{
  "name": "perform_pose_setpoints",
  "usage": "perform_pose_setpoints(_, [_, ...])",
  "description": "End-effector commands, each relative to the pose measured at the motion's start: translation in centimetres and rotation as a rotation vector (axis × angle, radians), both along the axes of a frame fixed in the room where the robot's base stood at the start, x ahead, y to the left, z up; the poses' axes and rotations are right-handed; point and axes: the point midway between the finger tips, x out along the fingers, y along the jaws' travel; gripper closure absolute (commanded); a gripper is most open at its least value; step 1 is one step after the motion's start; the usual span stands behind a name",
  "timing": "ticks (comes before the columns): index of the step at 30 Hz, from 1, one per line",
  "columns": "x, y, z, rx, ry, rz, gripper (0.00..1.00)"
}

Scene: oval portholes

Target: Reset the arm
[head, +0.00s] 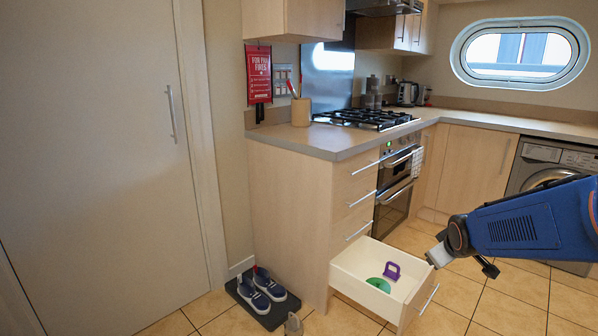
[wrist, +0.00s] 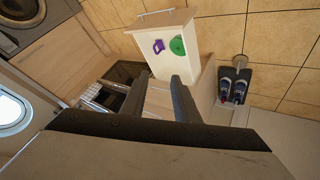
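My arm (head: 530,228), blue with a dark joint, reaches in from the right in the head view. Its end is beside the front right of an open drawer (head: 345,278). In the wrist view, my gripper (wrist: 161,80) has its two dark fingers apart with nothing seen between them. Beyond the fingertips is the open drawer, which also shows in the wrist view (wrist: 181,22). The drawer holds a purple object (head: 392,271) and a green round object (head: 378,285). I cannot tell the exact distance from fingers to drawer.
The drawer juts from the bottom of a wooden cabinet (head: 290,200). Blue shoes (head: 262,285) on a dark mat are on the floor to its left. A hob (head: 365,118) and oven (head: 397,185) are behind. A washing machine (head: 545,160) stands at the right.

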Motion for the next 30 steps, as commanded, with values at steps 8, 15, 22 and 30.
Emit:
perform_pose_setpoints(8, [-8.7,3.7,2.3,0.126,0.070,-0.106,0.72])
perform_pose_setpoints(15, [-16.6,6.6,3.0,0.237,0.142,-0.192,0.72])
perform_pose_setpoints(22, [-24.1,8.9,2.9,0.332,0.218,-0.266,0.72])
perform_pose_setpoints(30, [-28.9,10.2,2.4,0.389,0.274,-0.312,0.72])
